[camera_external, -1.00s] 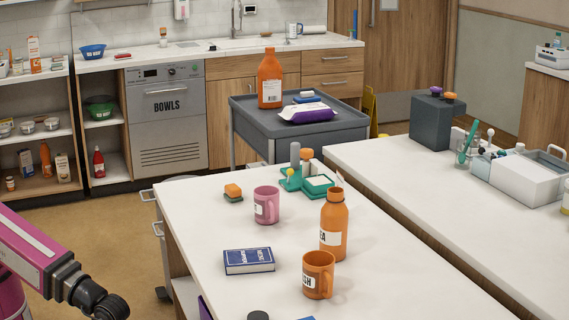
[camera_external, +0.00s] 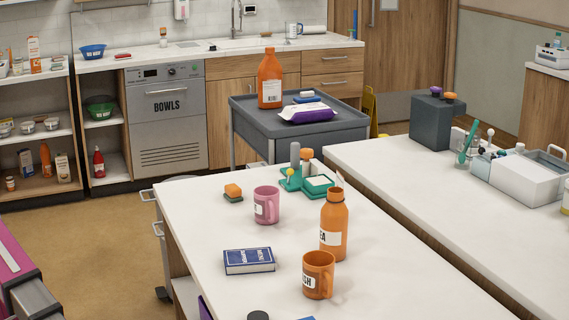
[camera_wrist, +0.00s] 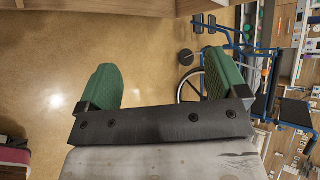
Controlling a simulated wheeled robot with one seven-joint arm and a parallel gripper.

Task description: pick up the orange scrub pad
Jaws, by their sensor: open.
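An orange scrub pad (camera_external: 233,189) lies near the far left corner of the white table in the external view. It seems to rest on a dark green piece (camera_external: 233,198). The pad does not show in the wrist view. My gripper is out of sight in the external view, where only part of my arm shows at the lower left, away from the pad.
Near the pad on the white table (camera_external: 200,219) stand a pink mug (camera_external: 266,205), orange bottle (camera_external: 335,222), orange mug (camera_external: 319,274), blue book (camera_external: 249,261) and green tray (camera_external: 318,188). A grey cart (camera_external: 246,112) stands behind. The wrist view shows a wheelchair (camera_wrist: 190,85).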

